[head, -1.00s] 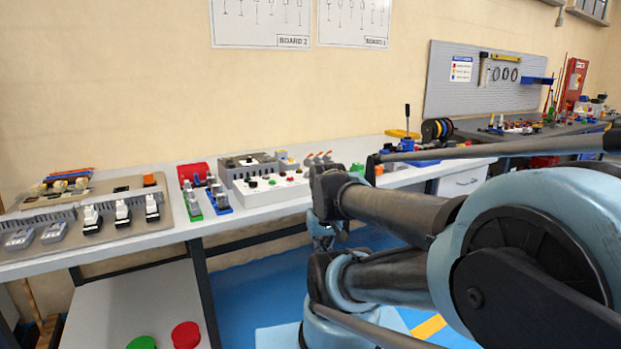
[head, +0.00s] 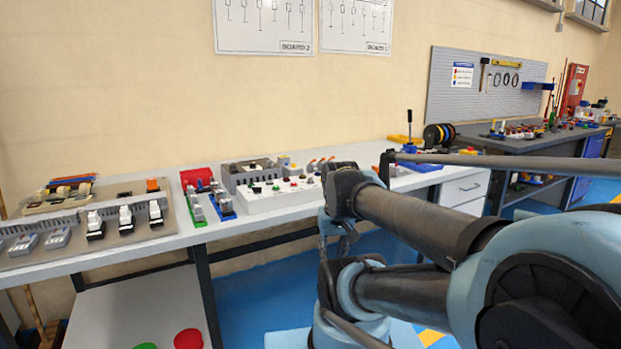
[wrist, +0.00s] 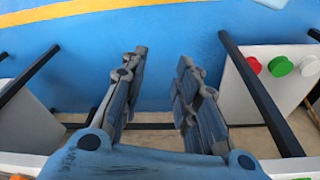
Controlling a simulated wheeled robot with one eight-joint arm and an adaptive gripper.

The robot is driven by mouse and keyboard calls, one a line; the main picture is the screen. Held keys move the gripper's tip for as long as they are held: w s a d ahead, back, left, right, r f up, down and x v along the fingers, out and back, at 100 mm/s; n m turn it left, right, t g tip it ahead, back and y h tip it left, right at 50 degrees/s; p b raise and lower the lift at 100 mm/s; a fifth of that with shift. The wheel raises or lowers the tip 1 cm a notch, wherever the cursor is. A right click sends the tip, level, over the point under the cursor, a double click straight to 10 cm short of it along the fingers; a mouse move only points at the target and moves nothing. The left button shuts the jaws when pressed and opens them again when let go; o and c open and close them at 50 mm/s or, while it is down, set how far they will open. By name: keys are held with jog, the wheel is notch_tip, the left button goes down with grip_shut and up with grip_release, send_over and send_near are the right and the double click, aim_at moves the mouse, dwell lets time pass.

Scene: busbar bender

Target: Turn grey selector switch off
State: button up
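A white control box (head: 262,202) stands on the workbench, with small red, green and black controls on its top. I cannot tell for sure which control is the grey selector switch, as they are too small. In the wrist view, my gripper (wrist: 162,56) is open and empty, its two fingers apart over the blue floor. It is in front of the bench and touches none of the controls.
A grey panel (head: 75,248) with white and black switches lies at the left of the bench (head: 160,243). Green and blue clamp-like parts (head: 221,203) stand left of the box.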

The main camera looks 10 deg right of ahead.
jog(key=w+r+m+g, duration=0.1)
jog(key=w+r+m, duration=0.1)
jog(key=w+r, duration=1.55)
jog(key=m+g, duration=0.1)
jog(key=m, duration=0.2)
send_near(311, 177)
jog(key=f, duration=0.8)
jog(key=shift+w+f, duration=0.3)
jog(key=shift+c, duration=0.5)
grip_shut()
